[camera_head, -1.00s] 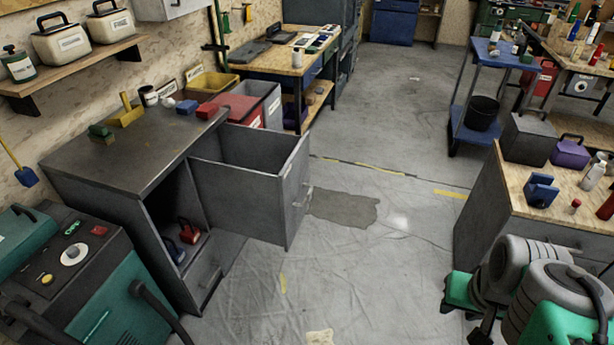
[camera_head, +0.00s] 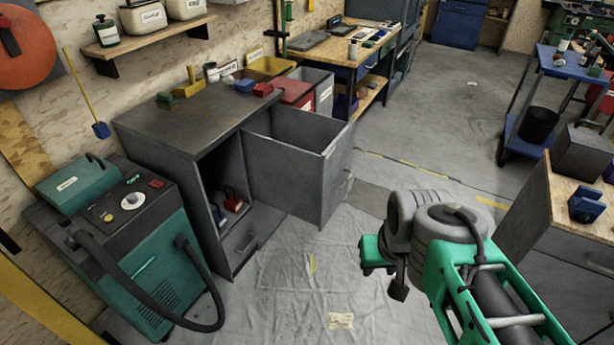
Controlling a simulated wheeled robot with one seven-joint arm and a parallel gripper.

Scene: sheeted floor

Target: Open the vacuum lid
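The vacuum (camera_head: 120,235) is a teal and black machine on the floor at the lower left. A teal lid (camera_head: 75,183) with a dark handle lies on its top at the back left and looks closed. A control panel with a round dial (camera_head: 132,201) and a red switch is beside the lid. A black hose (camera_head: 100,262) loops over the front to the floor. My green and grey arm reaches in from the lower right, well right of the vacuum. A small dark part at its end may be my gripper (camera_head: 398,288); its fingers cannot be made out.
A grey cabinet (camera_head: 190,125) with a drawer (camera_head: 300,165) pulled out stands right of the vacuum. A wooden-topped workbench (camera_head: 568,215) is at the right, near my arm. The sheeted floor between is clear apart from a small paper patch (camera_head: 340,320).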

